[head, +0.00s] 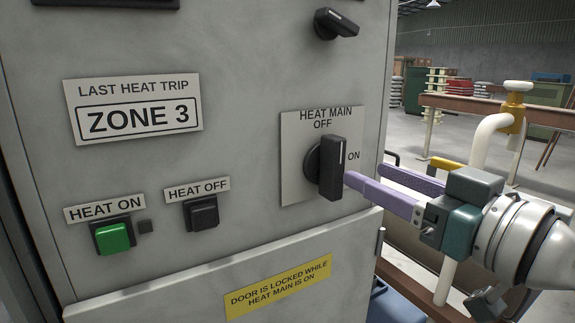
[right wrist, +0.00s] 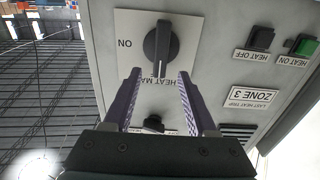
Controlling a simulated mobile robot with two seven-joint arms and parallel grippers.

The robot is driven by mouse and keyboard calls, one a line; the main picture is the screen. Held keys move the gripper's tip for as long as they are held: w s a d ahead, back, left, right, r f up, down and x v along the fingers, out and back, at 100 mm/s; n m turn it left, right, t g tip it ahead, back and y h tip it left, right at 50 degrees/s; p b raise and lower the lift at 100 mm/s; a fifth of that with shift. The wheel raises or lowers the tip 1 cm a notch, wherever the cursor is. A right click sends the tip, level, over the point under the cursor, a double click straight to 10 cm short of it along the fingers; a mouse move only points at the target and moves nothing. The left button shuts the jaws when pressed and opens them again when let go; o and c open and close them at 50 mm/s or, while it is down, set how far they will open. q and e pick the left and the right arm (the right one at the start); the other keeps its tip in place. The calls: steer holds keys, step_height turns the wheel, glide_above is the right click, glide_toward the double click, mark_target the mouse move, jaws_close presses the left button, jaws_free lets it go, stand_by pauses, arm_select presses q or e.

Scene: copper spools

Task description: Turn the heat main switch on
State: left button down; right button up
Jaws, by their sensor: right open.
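The heat main switch (head: 332,168) is a black rotary knob on a grey plate, marked OFF above and ON at its right. Its handle stands upright with the white line toward OFF. It also shows upside down in the right wrist view (right wrist: 160,45). My right gripper (head: 364,174) is open, its purple fingers coming from the right with their tips close to the handle. In the right wrist view the fingertips (right wrist: 159,72) lie either side of the handle's line end; I cannot tell whether they touch it. My left gripper is not in view.
Another black knob (head: 336,25) sits above on the same grey cabinet. A green HEAT ON button (head: 113,237) and a black HEAT OFF button (head: 202,213) are at left. A yellow label (head: 278,287) says the door is locked while heat main is on.

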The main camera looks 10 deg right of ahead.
mark_target(340, 162)
steer(key=x, duration=0.7)
steer(key=shift+w+a, duration=0.1)
steer(key=shift+c, duration=0.3)
jaws_close()
